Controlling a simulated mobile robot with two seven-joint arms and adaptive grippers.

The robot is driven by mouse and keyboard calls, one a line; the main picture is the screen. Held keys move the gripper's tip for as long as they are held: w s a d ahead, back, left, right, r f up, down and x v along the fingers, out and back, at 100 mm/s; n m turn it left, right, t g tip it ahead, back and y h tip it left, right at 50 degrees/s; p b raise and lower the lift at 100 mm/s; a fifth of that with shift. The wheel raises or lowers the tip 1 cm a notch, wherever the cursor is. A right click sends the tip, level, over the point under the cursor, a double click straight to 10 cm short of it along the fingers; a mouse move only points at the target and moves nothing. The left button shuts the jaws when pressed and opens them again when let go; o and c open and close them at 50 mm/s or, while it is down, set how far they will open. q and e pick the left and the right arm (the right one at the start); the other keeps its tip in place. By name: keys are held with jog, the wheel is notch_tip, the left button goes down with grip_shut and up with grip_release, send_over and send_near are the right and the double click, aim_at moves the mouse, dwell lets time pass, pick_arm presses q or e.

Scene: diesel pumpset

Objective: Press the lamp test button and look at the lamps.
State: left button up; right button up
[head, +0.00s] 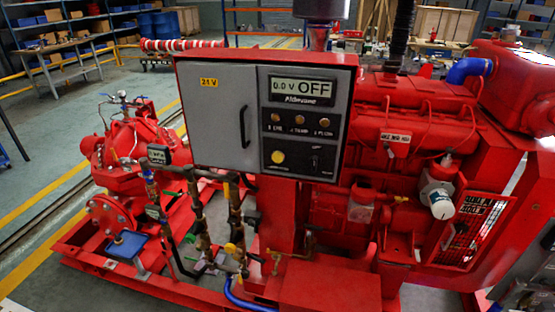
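The control panel (215,115) is a grey cabinet in a red frame at the middle of the head view. Its display (301,90) reads "0.0 V OFF". Below it is a row of three small amber-brown lamps (299,120), with no clear glow. A yellow round button (278,157) sits on the lower black plate, with a dark switch (315,161) to its right. The small label under the button is too blurred to read. Neither of my grippers is in view, and nothing touches the panel.
The red engine (420,120) stands right of the panel, and a red pump (130,150) stands to its left. Pipes with gauges (158,155) run below the panel. A red base frame (150,290) lies in front. Shelves (50,40) stand far behind.

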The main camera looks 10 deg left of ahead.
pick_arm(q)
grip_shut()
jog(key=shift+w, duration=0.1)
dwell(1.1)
